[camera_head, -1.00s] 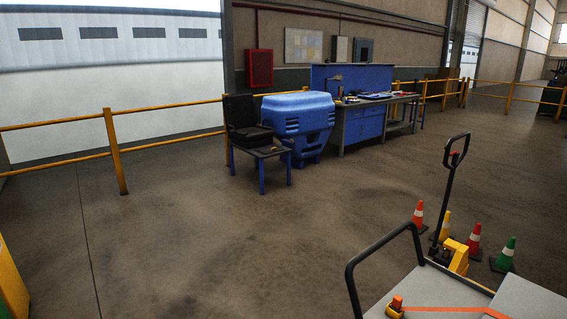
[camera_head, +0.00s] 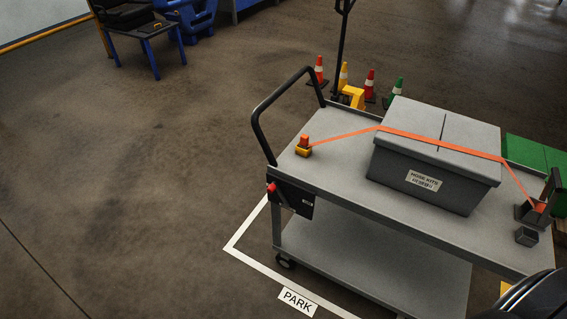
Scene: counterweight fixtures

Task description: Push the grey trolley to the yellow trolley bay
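The grey trolley (camera_head: 345,177) stands at the right, with a black push handle (camera_head: 262,110) at its left end. A grey lidded box (camera_head: 425,190) labelled "HOSE KITS" sits on its top deck under an orange strap (camera_head: 410,137). The strap runs from an orange-and-yellow anchor (camera_head: 303,147) to a dark ratchet (camera_head: 532,212). A black panel with a red knob (camera_head: 271,187) hangs at the handle end. The trolley stands within a white floor outline marked PARK (camera_head: 297,301). The yellow trolley bay cannot be made out. Neither gripper shows.
Several traffic cones (camera_head: 319,70) and a yellow pallet jack (camera_head: 352,96) stand just behind the trolley. A small blue-legged table (camera_head: 145,38) is at the upper left. The floor left of the trolley is clear.

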